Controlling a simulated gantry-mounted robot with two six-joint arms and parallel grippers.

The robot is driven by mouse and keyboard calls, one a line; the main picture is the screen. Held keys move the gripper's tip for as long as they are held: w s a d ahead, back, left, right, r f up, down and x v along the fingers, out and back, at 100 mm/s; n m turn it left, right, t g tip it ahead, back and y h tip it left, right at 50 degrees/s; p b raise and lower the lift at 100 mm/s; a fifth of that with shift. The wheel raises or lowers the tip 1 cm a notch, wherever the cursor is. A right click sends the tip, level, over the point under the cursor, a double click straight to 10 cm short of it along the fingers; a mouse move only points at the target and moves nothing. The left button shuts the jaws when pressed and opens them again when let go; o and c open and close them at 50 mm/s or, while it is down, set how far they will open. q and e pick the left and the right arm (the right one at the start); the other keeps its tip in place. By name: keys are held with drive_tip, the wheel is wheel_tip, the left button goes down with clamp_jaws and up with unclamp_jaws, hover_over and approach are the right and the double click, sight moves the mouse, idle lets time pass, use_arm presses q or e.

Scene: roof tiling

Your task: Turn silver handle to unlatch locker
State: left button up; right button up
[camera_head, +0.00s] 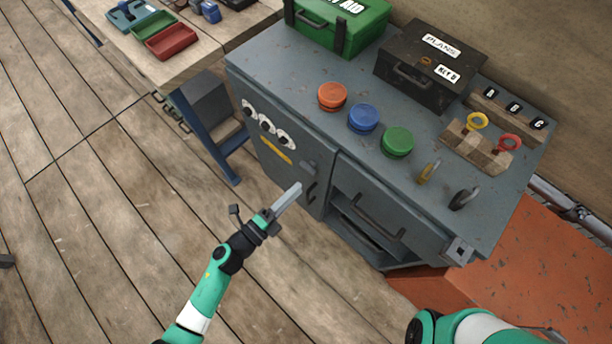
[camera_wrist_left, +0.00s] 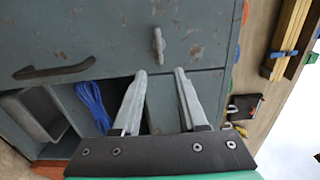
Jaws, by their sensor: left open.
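The grey locker (camera_head: 345,165) stands in the middle of the head view. Its silver handle (camera_wrist_left: 158,45) shows in the left wrist view as a small, worn metal bar, lying along the picture's vertical. My left gripper (camera_head: 294,188) is in front of the locker door in the head view, close to the handle there (camera_head: 310,182). In the left wrist view the left gripper (camera_wrist_left: 160,73) is open and empty, with its fingertips just short of the handle and to either side of it. I cannot tell the exact gap. My right gripper is out of view.
A dark pull handle (camera_head: 380,217) sits on the locker front, above an open compartment. A blue cord (camera_wrist_left: 92,103) shows beside the left finger. Colored knobs, a green case (camera_head: 338,25) and a black box (camera_head: 428,67) stand on top. The floor in front is clear.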

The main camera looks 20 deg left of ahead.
use_arm(q)
drive_tip(key=p+v, duration=0.1)
drive_tip(key=v, duration=0.4)
idle(0.3)
